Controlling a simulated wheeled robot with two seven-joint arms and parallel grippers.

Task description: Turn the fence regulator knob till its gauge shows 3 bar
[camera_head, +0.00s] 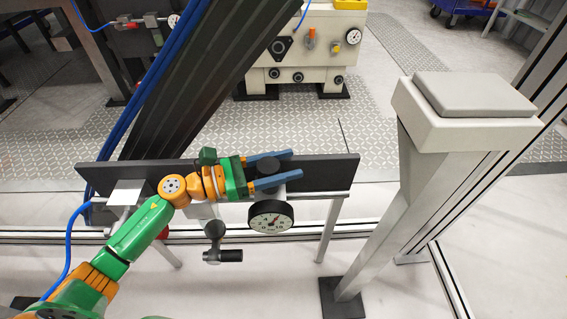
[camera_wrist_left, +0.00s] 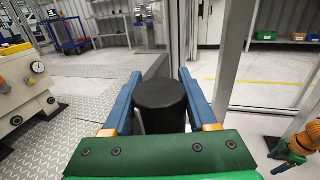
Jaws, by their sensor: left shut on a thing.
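The fence regulator's black round knob (camera_head: 269,166) sits at the dark rail on the fence. It also shows in the left wrist view (camera_wrist_left: 160,97), upright between the fingers. My left gripper (camera_head: 274,168) is shut on the knob, one blue finger on each side; its fingers also show in the left wrist view (camera_wrist_left: 160,103). The round white gauge (camera_head: 271,218) with a black rim is just below the knob. Its needle seems to point up and slightly right, but the scale is too small to read.
A dark rail (camera_head: 325,172) runs behind the knob. A black-handled valve (camera_head: 222,255) hangs left of the gauge. A grey post with a square top (camera_head: 468,97) stands at the right. A cream machine (camera_head: 310,50) with its own gauge stands behind. A blue hose (camera_head: 70,240) is at the left.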

